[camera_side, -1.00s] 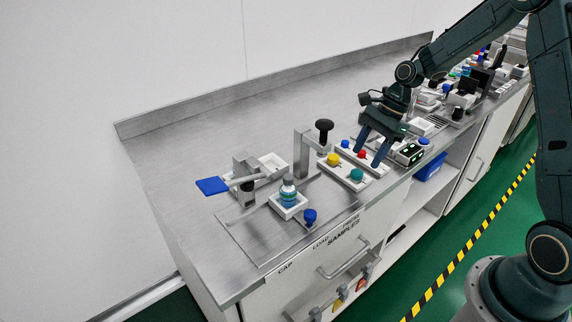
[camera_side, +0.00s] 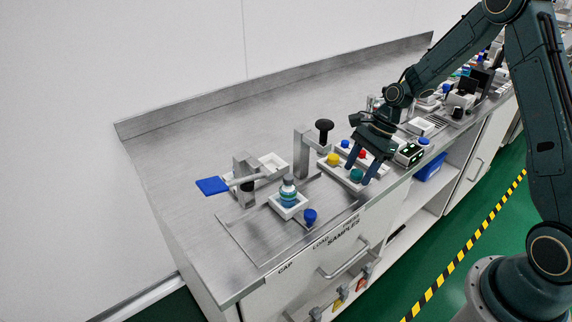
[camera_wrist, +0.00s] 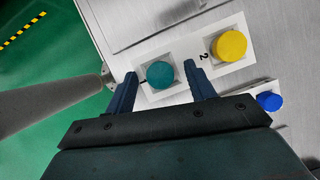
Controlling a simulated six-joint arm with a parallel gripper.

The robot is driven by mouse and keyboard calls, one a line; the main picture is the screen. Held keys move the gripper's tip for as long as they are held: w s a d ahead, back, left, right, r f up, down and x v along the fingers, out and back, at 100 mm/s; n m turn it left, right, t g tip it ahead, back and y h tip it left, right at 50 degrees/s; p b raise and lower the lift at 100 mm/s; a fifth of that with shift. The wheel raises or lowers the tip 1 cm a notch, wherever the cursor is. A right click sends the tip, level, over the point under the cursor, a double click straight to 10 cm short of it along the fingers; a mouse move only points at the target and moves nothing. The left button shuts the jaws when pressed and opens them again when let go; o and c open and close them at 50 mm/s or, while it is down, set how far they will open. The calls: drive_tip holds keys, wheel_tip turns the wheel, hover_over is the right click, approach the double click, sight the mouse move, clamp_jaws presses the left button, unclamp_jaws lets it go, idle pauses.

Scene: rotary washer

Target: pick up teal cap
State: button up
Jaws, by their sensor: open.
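The teal cap (camera_side: 356,175) sits in a square recess at the near end of a white tray (camera_side: 340,178). In the wrist view the teal cap (camera_wrist: 160,74) lies between my two fingers, near the tips. My gripper (camera_side: 358,172) is open and empty, with its fingers pointing down on either side of the cap in the side view; in the wrist view the fingertips (camera_wrist: 160,75) flank it with gaps. I cannot tell exactly how high the fingertips are.
A yellow cap (camera_wrist: 229,45) sits in the same tray, beside a printed 2. A blue cap (camera_wrist: 269,101) is in another white tray close by. A black-knobbed press (camera_side: 324,126) stands left of the trays. A bottle (camera_side: 288,190) stands in a white holder.

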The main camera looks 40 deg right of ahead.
idle(0.3)
drive_tip(key=c, duration=1)
drive_tip(key=shift+r, duration=0.1)
wheel_tip(320, 180, up, 20)
drive_tip(key=shift+f, duration=0.2)
idle(0.6)
drive_tip(key=n+g+h, duration=0.3)
drive_tip(key=n+g, duration=0.2)
drive_tip(key=n, duration=1)
approach(359, 171)
drive_tip(key=shift+s+a+f+n+g+h, duration=0.25)
drive_tip(key=shift+f+n, duration=0.25)
drive_tip(key=shift+n, duration=0.35)
drive_tip(key=shift+s+a+f+n+h, duration=0.15)
drive_tip(key=shift+f+n+h, duration=0.3)
drive_tip(key=shift+n, duration=0.45)
drive_tip(key=shift+s+a+f+n+g+h, duration=0.1)
drive_tip(key=shift+a+f+n+g+h, duration=0.1)
drive_tip(key=shift+f+n, duration=0.55)
drive_tip(key=shift+r, duration=0.15)
